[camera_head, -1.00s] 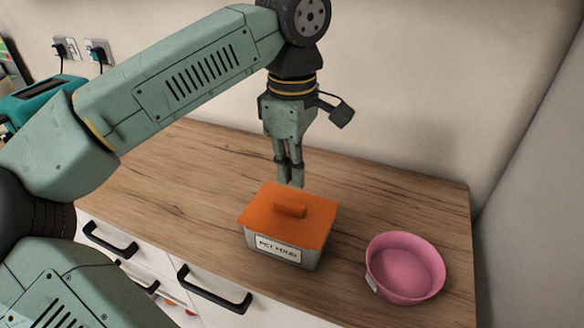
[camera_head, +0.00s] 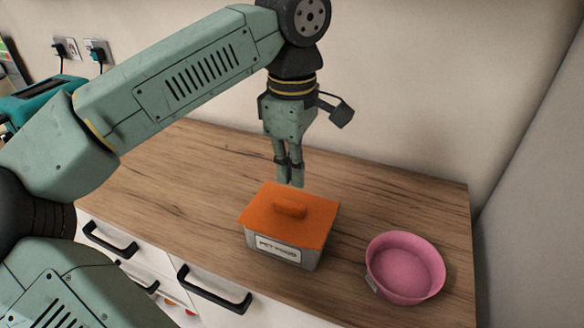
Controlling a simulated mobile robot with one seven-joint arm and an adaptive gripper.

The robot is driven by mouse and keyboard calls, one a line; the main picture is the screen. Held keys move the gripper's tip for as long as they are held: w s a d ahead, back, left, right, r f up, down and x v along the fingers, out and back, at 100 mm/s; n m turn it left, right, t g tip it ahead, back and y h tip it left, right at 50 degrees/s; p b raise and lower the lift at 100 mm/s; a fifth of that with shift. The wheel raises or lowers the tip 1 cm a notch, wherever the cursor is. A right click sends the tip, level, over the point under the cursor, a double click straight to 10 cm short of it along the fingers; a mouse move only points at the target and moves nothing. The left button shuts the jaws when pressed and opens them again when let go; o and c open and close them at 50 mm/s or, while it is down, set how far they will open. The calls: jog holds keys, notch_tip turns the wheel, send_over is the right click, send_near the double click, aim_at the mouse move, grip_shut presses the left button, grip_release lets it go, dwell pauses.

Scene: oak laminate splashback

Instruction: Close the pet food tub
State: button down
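The pet food tub (camera_head: 283,256) stands on the wooden counter, grey with a white label reading "PET FOOD" on its front. Its orange lid (camera_head: 270,222) with a raised handle (camera_head: 290,206) lies over the top of the tub. The lid covers the opening; I cannot tell whether it is fully seated. My gripper (camera_head: 291,184) points down just behind the tub's back edge, with its fingers close together. Nothing shows between the fingers. I cannot tell whether the fingertips touch the lid, as the lid's back edge is close to them.
A pink bowl (camera_head: 404,268) stands to the right of the tub, near the counter's front edge. The wooden counter (camera_head: 190,190) is clear to the left of the tub. White drawers with black handles (camera_head: 213,289) are below. A teal toaster (camera_head: 45,95) is at the far left.

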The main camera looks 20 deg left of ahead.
aim_at(292, 204)
jog(key=shift+f, duration=0.2)
jog(key=shift+f+b, duration=2.05)
jog(key=shift+f, duration=0.45)
jog(key=shift+r, duration=0.1)
jog(key=shift+r+p, duration=2.6)
jog(key=shift+r, duration=0.85)
jog(key=shift+f, duration=0.1)
